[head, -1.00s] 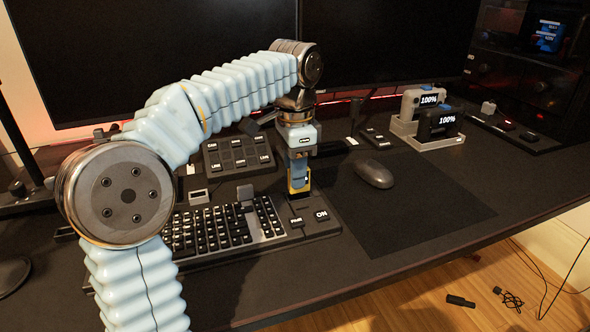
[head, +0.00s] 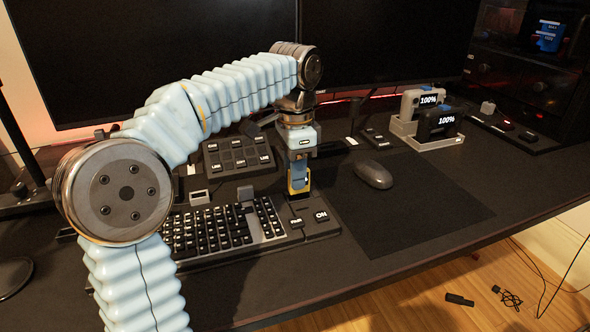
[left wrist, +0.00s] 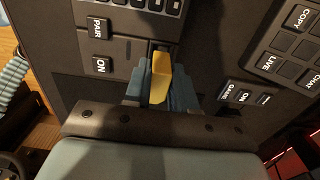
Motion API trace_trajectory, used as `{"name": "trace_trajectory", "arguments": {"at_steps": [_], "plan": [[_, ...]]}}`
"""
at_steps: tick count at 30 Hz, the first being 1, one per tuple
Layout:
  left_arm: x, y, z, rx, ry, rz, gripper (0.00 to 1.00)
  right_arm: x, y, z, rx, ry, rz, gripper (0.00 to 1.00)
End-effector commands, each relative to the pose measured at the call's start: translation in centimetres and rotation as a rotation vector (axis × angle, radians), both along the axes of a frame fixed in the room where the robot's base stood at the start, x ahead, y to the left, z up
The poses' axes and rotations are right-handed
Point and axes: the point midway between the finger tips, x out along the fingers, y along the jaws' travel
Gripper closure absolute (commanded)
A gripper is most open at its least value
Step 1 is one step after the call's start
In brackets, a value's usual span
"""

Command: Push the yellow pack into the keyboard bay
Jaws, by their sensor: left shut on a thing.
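The yellow pack (head: 298,184) is between the blue fingers of my left gripper (head: 299,183), at the right rear part of the keyboard. In the left wrist view the yellow pack (left wrist: 160,77) points away from my left gripper (left wrist: 161,82), and its far end meets a dark slot, the keyboard bay (left wrist: 161,47). I cannot tell how deep the pack sits in it. The keyboard (head: 222,231) lies flat on the desk, with PAIR and ON keys (head: 320,216) beside the pack. My right gripper is not in view.
A button panel (head: 238,153) stands behind the keyboard. A mouse (head: 373,174) rests on a dark mat (head: 410,210) to the right. A charging dock (head: 428,142) with two packs reading 100% is farther right. Monitors (head: 390,45) stand at the back.

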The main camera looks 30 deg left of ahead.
Motion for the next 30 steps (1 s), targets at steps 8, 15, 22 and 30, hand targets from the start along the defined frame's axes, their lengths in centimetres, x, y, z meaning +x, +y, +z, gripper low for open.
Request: {"name": "trace_trajectory", "arguments": {"at_steps": [8,15,22,30], "plan": [[-0.02,0.01,0.01,0.000,0.000,0.000,1.00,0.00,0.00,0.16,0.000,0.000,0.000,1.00],[-0.01,0.01,0.02,0.000,0.000,0.000,1.00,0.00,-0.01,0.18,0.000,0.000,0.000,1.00],[-0.01,0.00,0.12,0.000,0.000,0.000,1.00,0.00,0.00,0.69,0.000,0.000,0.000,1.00],[0.00,0.00,0.00,0.000,0.000,0.000,1.00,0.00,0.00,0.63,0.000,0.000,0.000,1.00]]}}
